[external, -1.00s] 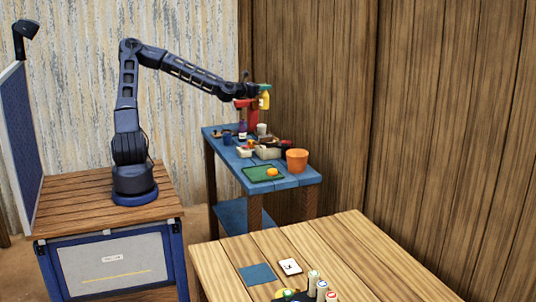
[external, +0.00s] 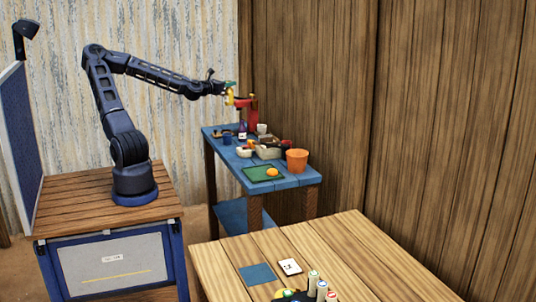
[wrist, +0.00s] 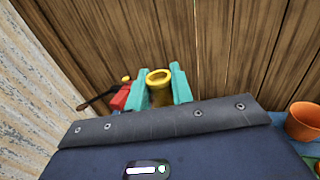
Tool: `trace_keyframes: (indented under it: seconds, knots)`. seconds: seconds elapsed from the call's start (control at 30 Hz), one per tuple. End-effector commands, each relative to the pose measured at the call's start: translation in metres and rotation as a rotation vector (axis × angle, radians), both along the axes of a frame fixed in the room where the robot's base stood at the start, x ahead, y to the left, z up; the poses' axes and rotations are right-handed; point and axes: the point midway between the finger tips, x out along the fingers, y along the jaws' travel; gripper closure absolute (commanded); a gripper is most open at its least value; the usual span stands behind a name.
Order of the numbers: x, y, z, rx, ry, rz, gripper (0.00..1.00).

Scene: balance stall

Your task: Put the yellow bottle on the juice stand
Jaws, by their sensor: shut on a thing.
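The yellow bottle (external: 229,99) is between the teal fingertips of my gripper (external: 230,89), which is shut on it. In the wrist view the bottle's round open-looking end (wrist: 160,88) shows between the two fingers (wrist: 161,84). A red stand-like piece (external: 252,117) rises at the back of the blue table, close to the right of the bottle in the external view. A red part (wrist: 120,98) also shows left of the gripper in the wrist view. I cannot tell for sure that this red piece is the juice stand. The bottle's lower part is partly hidden.
The blue table (external: 291,181) holds a dark bottle (external: 242,131), light trays (external: 268,153), an orange bucket (external: 297,160) and a green mat (external: 254,175) with an orange fruit (external: 272,172). A wooden wall stands close behind. A wooden table (external: 350,250) is in front.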

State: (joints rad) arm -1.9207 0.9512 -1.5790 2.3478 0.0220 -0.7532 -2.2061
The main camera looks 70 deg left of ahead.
Motion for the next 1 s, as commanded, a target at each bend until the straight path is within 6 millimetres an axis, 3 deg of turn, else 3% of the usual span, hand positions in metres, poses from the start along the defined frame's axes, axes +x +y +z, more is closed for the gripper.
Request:
trace_keyframes:
  seconds: [0.57,1.0]
  knots:
    - [0.001,-0.001,-0.071,-0.002,0.000,-0.002,1.00]
    - [0.001,-0.001,-0.167,-0.003,0.001,-0.001,1.00]
